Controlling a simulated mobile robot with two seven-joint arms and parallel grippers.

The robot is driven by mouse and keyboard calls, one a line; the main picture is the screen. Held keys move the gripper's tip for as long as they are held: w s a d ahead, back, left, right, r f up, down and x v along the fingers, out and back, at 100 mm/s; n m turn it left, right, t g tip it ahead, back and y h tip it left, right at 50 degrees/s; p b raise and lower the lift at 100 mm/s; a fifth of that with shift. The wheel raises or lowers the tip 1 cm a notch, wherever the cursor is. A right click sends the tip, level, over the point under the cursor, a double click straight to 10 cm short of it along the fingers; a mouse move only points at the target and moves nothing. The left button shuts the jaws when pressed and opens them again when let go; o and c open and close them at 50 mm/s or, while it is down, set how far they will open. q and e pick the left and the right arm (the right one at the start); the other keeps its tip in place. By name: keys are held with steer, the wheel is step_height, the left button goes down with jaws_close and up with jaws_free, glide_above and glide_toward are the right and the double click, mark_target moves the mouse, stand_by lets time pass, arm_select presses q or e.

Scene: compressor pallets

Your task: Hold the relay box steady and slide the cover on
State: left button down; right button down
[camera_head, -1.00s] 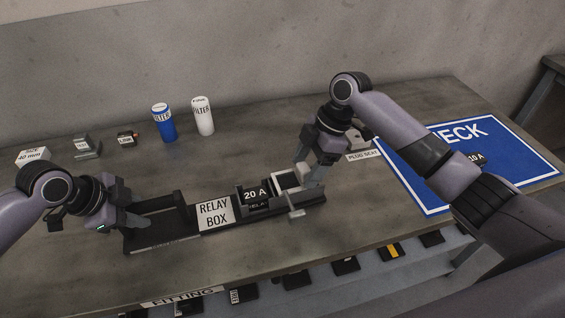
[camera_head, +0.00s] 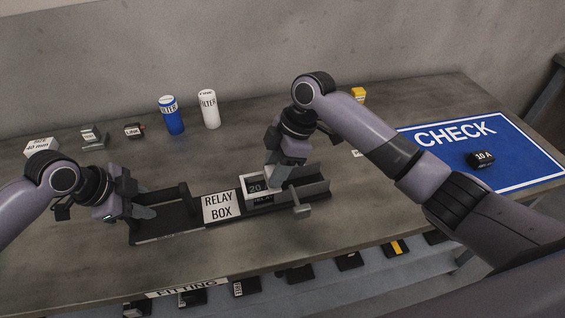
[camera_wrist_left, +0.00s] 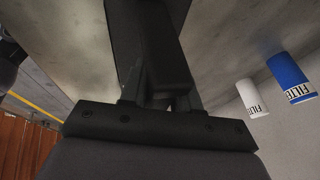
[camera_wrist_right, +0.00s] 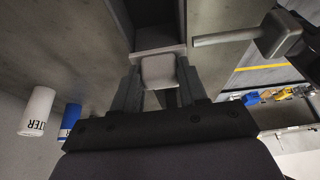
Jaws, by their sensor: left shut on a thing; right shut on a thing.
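The relay box (camera_head: 175,236) is a long dark tray on the table with a white "RELAY BOX" label (camera_head: 221,207). My left gripper (camera_head: 143,208) is shut on the dark wall at its left end; that wall (camera_wrist_left: 160,50) fills the left wrist view. The cover (camera_head: 246,180), a pale frame with a window, sits in the right part of the box. The 20 A block (camera_head: 256,188) shows through its window, its label partly hidden. My right gripper (camera_head: 282,180) is shut on the cover's grey tab (camera_wrist_right: 158,71) and hides the cover's right side.
A grey handle (camera_head: 302,210) sticks out at the box's front right. Blue and white filter cans (camera_head: 171,115) (camera_head: 209,109) and small parts stand behind. The blue CHECK mat (camera_head: 520,150) with a 10 A block (camera_head: 481,158) lies right. Below the front edge is a shelf of parts.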

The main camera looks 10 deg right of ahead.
steer(key=c, duration=0.6)
jaws_free()
steer(key=shift+a, duration=0.35)
steer(key=shift+d, duration=0.1)
steer(key=shift+r, duration=0.1)
steer(key=v, duration=1.2)
steer(key=shift+s, duration=0.1)
